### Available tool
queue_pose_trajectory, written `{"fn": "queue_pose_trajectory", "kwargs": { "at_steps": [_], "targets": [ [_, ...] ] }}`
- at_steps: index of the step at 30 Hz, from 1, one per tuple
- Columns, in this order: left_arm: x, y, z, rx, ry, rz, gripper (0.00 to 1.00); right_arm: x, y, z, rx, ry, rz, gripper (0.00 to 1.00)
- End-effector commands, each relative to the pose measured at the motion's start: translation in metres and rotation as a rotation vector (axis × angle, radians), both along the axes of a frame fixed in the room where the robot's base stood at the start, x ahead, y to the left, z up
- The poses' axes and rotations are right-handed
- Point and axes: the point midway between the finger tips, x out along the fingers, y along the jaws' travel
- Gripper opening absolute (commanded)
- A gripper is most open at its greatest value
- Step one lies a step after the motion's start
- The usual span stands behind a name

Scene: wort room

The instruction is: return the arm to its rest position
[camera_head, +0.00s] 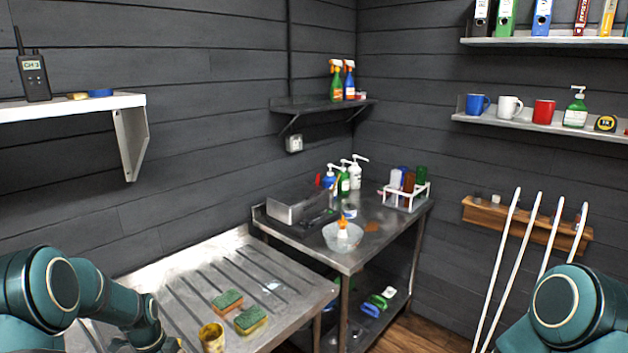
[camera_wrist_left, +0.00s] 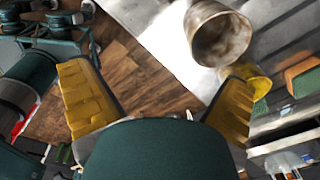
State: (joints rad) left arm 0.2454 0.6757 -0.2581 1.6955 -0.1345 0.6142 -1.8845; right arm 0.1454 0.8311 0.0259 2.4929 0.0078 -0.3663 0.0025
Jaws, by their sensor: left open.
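My left arm (camera_head: 85,295) comes in at the lower left of the head view, bent over the near end of the metal draining bench (camera_head: 205,268). In the left wrist view my left gripper (camera_wrist_left: 165,100) has its two yellow fingers spread wide, with nothing between them but the wooden floor beyond. A stained metal cup (camera_wrist_left: 220,35) is beyond the fingers, near the right one. A yellow cup (camera_wrist_left: 252,78) is partly hidden behind the right finger. My right arm (camera_head: 565,310) shows at the lower right of the head view; its gripper is out of the picture.
A yellow stained cup (camera_head: 212,338) and two sponges (camera_head: 227,301) stand on the draining bench. A metal table (camera_head: 345,262) behind holds a glass bowl (camera_head: 342,237), bottles and a white rack (camera_head: 405,203). A wall shelf (camera_head: 75,106) is above left. White poles (camera_head: 497,265) lean at right.

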Motion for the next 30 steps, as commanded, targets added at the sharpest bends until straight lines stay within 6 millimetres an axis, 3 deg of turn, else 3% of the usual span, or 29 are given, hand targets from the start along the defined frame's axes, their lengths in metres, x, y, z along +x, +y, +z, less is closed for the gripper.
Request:
{"fn": "queue_pose_trajectory", "kwargs": {
  "at_steps": [1,9,18,24,30],
  "targets": [
    [-0.005,-0.021,-0.019,-0.025,0.003,0.07,1.0,0.0,0.001,-0.006,0.0,0.0,0.001,0.0],
    [-0.043,-0.131,-0.093,-0.173,0.02,0.597,1.0,-0.002,0.001,-0.027,-0.002,0.005,0.004,0.0],
    [-0.12,-0.237,-0.14,-0.325,0.132,1.225,1.0,-0.003,0.003,-0.05,-0.004,0.011,0.007,0.0],
    [-0.165,-0.276,-0.149,-0.382,0.214,1.539,1.0,-0.004,0.003,-0.06,-0.006,0.013,0.008,0.0],
    [-0.181,-0.288,-0.149,-0.4,0.247,1.662,1.0,-0.004,0.003,-0.063,-0.006,0.013,0.009,0.0]
  ]
}}
